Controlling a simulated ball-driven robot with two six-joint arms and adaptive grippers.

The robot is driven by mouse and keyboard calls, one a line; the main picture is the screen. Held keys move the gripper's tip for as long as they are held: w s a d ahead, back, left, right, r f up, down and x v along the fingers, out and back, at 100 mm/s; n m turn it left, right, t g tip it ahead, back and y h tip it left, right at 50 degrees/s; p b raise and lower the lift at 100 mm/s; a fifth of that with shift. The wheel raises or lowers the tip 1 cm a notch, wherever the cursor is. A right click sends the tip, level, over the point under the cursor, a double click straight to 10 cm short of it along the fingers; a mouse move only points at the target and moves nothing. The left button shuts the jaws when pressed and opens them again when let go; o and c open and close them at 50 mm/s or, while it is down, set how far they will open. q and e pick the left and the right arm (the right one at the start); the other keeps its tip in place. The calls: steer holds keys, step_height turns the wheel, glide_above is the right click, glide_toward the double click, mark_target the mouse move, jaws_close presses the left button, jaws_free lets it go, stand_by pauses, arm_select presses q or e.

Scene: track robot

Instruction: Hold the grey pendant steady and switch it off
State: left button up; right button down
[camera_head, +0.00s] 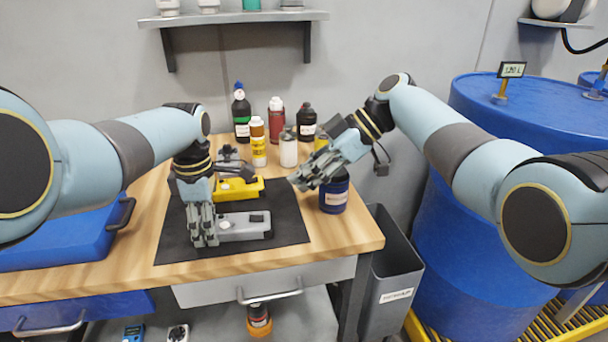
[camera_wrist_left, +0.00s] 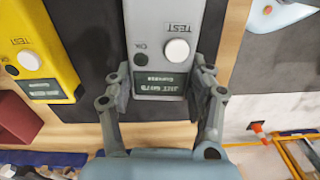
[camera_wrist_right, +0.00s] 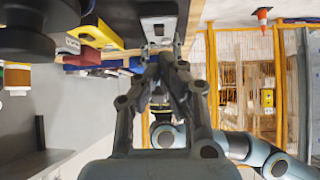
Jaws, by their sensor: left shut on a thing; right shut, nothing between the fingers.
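The grey pendant (camera_head: 250,226) lies flat on the black mat (camera_head: 290,235). In the left wrist view the grey pendant (camera_wrist_left: 160,18) shows a large white TEST button, a small dark OK button and a lit display. My left gripper (camera_head: 203,240) is shut on it, one finger at each side near the display end; the left wrist view (camera_wrist_left: 160,85) shows this grip. My right gripper (camera_head: 298,184) is shut and empty, above the mat's right side and apart from the pendant. In the right wrist view the pendant (camera_wrist_right: 158,28) shows beyond the closed fingertips (camera_wrist_right: 163,62).
A yellow pendant (camera_head: 240,188) lies just behind the grey one. A dark blue can (camera_head: 333,198) stands right of the mat, close to my right gripper. Several bottles (camera_head: 276,118) stand at the back. A blue case (camera_head: 75,236) is at the left and a grey bin (camera_head: 392,265) at the right.

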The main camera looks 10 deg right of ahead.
mark_target(258, 216)
steer(key=shift+w+a+r+y, duration=0.2)
steer(key=shift+a+r+y, duration=0.1)
steer(key=shift+a, duration=0.4)
steer(key=x, duration=0.8)
steer(key=shift+a+f, duration=0.1)
steer(key=shift+a, duration=0.1)
steer(key=shift+x, duration=0.8)
